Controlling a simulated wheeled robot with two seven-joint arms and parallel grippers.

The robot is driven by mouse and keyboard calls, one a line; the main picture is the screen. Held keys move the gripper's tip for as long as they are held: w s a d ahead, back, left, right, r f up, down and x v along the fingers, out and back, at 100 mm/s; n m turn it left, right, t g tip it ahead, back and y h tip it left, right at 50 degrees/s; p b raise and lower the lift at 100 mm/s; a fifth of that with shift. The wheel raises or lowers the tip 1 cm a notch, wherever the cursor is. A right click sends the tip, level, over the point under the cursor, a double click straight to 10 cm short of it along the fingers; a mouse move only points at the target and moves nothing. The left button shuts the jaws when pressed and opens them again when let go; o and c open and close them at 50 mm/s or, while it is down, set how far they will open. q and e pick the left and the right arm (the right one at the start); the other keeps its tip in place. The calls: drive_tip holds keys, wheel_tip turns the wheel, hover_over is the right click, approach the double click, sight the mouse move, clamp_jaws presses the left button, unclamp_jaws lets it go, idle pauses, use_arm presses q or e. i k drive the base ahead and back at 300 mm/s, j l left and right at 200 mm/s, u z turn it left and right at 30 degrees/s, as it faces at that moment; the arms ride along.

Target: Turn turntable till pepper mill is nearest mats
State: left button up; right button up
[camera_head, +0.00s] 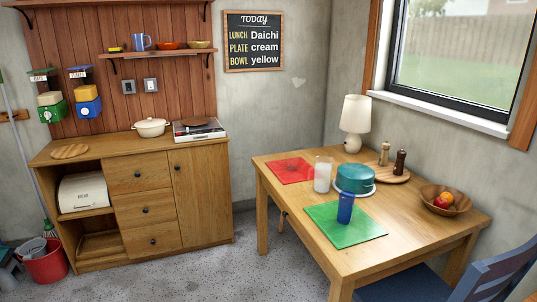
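The turntable appears to be a round wooden board (388,178) at the back right of the table, partly hidden by a teal container. Two mills stand upright on it. The dark brown mill (399,163), likely the pepper mill, is on its right front side. The lighter wooden mill (384,155) is farther back and left. A red mat (290,171) lies at the table's back left. A green mat (340,234) lies nearer the front. Neither of my grippers is in view.
The teal round container (355,179) stands between the turntable and the mats. A white glass (322,176) is beside the red mat. A blue tumbler (345,208) stands on the green mat.

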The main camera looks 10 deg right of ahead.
sight(385, 175)
drive_tip(key=i+j+z, duration=0.1)
drive_tip(key=i+z, duration=0.3)
drive_tip(key=i+j+z, duration=0.2)
drive_tip(key=z, duration=0.15)
drive_tip(key=i+j+z, duration=0.75)
drive_tip(key=j+z, duration=0.4)
drive_tip(key=i+j+z, duration=0.2)
drive_tip(key=j+z, duration=0.55)
drive_tip(key=j, duration=0.25)
drive_tip(key=j+z, duration=0.4)
drive_tip(key=j, duration=0.15)
